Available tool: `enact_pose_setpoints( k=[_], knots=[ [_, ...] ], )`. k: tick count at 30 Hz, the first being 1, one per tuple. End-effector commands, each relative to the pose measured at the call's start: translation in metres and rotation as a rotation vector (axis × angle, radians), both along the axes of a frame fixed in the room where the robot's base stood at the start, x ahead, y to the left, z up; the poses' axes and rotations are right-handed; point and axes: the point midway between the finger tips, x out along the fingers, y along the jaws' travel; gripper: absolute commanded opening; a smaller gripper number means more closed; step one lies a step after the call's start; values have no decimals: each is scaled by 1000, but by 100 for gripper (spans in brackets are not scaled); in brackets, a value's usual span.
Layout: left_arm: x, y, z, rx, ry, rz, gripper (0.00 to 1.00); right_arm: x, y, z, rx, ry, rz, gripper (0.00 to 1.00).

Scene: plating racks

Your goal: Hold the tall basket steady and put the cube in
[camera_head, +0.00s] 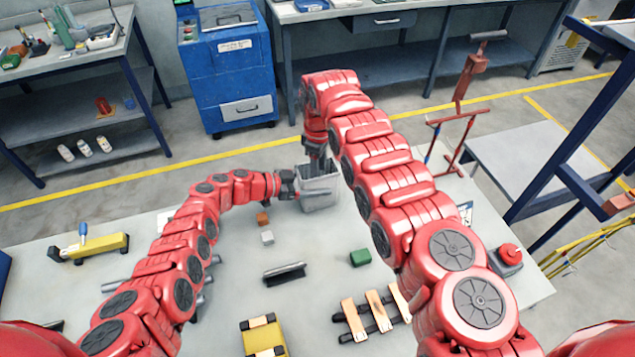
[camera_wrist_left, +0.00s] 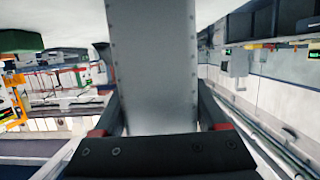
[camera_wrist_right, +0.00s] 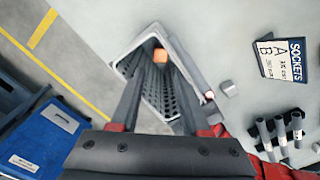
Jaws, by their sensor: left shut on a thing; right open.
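The tall grey basket (camera_head: 319,203) stands upright on the table's far side, its mouth open upward. My left gripper (camera_head: 296,190) is shut on its left side; the grey wall (camera_wrist_left: 153,65) fills the space between the fingers in the left wrist view. My right gripper (camera_head: 320,165) is over the basket's mouth, pointing down and open. In the right wrist view an orange cube (camera_wrist_right: 160,55) shows inside the perforated basket (camera_wrist_right: 150,98), near my right fingertips. I cannot tell whether it touches the floor of the basket. The head view hides this cube.
A brown-orange block (camera_head: 262,218), a grey block (camera_head: 267,237) and a green block (camera_head: 360,258) lie on the table. A dark bar (camera_head: 284,272) and wooden rack (camera_head: 375,312) are nearer. A SOCKETS card (camera_wrist_right: 284,60) lies right of the basket.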

Motion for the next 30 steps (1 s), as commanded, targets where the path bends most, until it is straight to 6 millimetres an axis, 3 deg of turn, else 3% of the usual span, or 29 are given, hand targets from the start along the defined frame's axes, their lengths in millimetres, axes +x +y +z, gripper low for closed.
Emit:
enact_pose_setpoints(
  k=[8,19,29,30],
  knots=[
    [2,3,-2,7,1,9,7,-1,3,34,3,2,5,72],
    [1,2,-1,3,-1,6,8,0,2,112,1,-3,4,72],
    [1,1,0,1,-1,4,8,0,1,119,1,1,1,72],
    [1,1,0,2,-2,4,77,0,0,119,1,0,1,72]
  ],
)
